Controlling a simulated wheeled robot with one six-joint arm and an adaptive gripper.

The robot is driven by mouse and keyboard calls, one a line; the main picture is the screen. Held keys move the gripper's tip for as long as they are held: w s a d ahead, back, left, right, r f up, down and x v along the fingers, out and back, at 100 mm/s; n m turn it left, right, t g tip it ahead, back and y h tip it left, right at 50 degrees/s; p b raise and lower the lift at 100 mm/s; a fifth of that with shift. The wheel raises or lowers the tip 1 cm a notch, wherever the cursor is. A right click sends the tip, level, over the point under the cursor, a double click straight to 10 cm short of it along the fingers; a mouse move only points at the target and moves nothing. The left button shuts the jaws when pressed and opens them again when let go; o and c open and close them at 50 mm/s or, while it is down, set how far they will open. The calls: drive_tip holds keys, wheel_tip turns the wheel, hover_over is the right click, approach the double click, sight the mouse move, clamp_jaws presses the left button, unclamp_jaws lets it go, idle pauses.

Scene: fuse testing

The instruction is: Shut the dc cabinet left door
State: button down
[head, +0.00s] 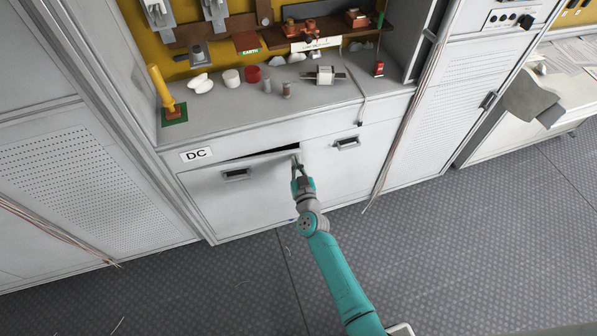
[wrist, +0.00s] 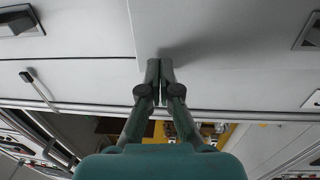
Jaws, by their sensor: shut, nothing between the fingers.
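The DC cabinet left door (head: 235,200) is a light grey panel with a recessed dark handle, under the "DC" label (head: 196,154). It stands slightly ajar, with a dark gap along its top, widest towards the right corner. My gripper (head: 296,163) is shut and empty at the door's upper right corner, near the seam with the right door (head: 350,160). The wrist view is upside down; there my fingertips (wrist: 160,66) lie over the left door (wrist: 230,40), close to its free edge. I cannot tell whether they touch it.
The right door looks closed. Above is a worktop (head: 215,115) with small parts, and a cord with a dark end hangs over its front edge. Loose wires (head: 400,120) hang at the right. The patterned floor (head: 190,290) in front is mostly clear.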

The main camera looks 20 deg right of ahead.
drive_tip(key=shift+w, duration=0.35)
